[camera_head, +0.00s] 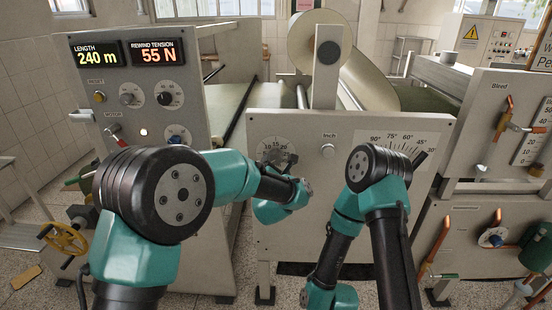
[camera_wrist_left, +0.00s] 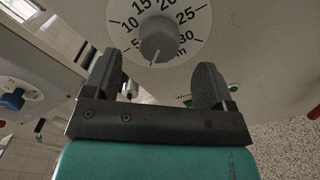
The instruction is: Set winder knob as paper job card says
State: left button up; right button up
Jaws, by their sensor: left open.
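The winder knob (camera_wrist_left: 158,40) is a grey round knob on a white dial with marks from 5 to 30, on the front panel. Its white pointer line points roughly down in the left wrist view, into the gap between 5 and 30. In the head view the dial (camera_head: 268,147) is partly hidden by my left gripper (camera_head: 284,160). In the left wrist view my left gripper (camera_wrist_left: 155,85) is open, its fingers apart on either side below the knob, with nothing held. My right gripper is out of view. I cannot make out a paper job card.
A console (camera_head: 143,95) at left shows 240 m and 55 N. An Inch button (camera_head: 328,151) and an angle scale (camera_head: 392,145) sit on the same panel. A paper roll (camera_head: 345,60) is behind. A valve panel (camera_head: 512,125) stands at right. My right arm folds before the panel.

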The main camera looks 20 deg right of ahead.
aim_at(276, 160)
pick_arm(q)
jog(key=shift+x, duration=3.15)
jog(key=c, duration=0.9)
jog(key=shift+c, duration=0.2)
